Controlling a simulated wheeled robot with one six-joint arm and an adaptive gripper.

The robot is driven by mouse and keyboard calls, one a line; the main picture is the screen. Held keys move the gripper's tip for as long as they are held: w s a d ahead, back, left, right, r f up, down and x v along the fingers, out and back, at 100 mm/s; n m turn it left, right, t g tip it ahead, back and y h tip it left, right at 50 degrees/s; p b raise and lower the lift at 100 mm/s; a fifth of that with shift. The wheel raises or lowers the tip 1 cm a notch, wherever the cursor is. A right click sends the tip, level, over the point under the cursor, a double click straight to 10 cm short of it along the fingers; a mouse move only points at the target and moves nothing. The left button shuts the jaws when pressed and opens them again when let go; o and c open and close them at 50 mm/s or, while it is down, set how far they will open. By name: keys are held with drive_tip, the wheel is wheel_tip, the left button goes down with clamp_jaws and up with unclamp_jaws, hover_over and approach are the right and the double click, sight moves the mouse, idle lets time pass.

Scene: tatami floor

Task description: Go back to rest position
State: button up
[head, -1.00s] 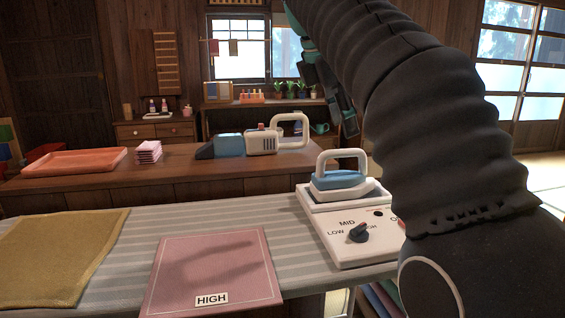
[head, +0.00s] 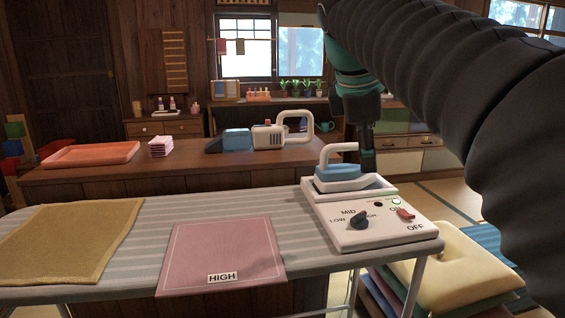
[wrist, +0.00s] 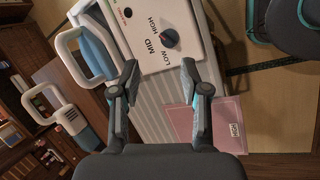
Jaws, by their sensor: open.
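My gripper (wrist: 158,82) is open and empty in the wrist view, its two fingers spread apart above the ironing board area. In the head view my gripper (head: 366,150) hangs behind the iron station, partly hidden by the iron. The blue and white iron (head: 342,178) rests on its white base (head: 375,234), which has a LOW, MID, HIGH dial (head: 359,220) and a red ON/OFF switch (head: 405,215). The iron's handle (wrist: 76,45) and the dial (wrist: 169,39) also show in the wrist view.
A pink cloth (head: 222,250) marked HIGH and a mustard cloth (head: 62,240) lie on the striped ironing board (head: 150,212). The wooden counter behind holds an orange tray (head: 92,154), folded cloths (head: 160,146) and a blue-and-white appliance (head: 265,137). Stacked cushions (head: 440,268) stand at the right.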

drive_tip(key=s+f+m+t+y, duration=0.1)
drive_tip(key=s+f+m, duration=0.6)
drive_tip(key=f, duration=0.7)
drive_tip(key=s+d+f+m+t+y, duration=0.1)
drive_tip(key=s+f+m+y, duration=0.1)
drive_tip(key=s+f+m, duration=0.6)
wheel_tip(320, 180, down, 6)
drive_tip(key=s, duration=0.3)
drive_tip(key=shift+d+r+m, duration=0.15)
drive_tip(key=shift+d+m, duration=0.15)
